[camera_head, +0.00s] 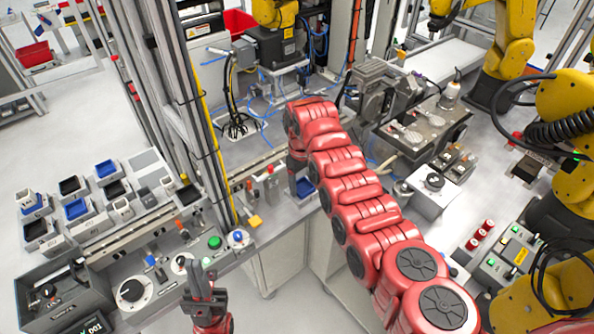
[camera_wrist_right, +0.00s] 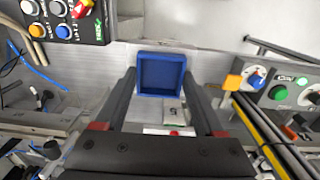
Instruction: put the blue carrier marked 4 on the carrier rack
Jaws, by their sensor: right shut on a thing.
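The blue carrier (camera_head: 306,187) hangs at the end of my right arm in the head view, near the front edge of the machine bench. In the right wrist view the blue carrier (camera_wrist_right: 162,73) sits between the fingers of my right gripper (camera_wrist_right: 161,100), which is shut on it. Its open blue box faces the camera; a pale part with a small dark mark lies below, and I cannot read the number. The carrier rack (camera_head: 118,231) is at the left, holding several pale carriers with blue or black insides. My left gripper (camera_head: 204,278) is low in front of the control panel, its opening unclear.
A control panel with a green button (camera_head: 214,242) and a black knob (camera_head: 132,290) lies in front of the rack. A grey box (camera_head: 62,300) stands at the lower left. A metal post with a yellow cable (camera_head: 208,125) rises between rack and right gripper.

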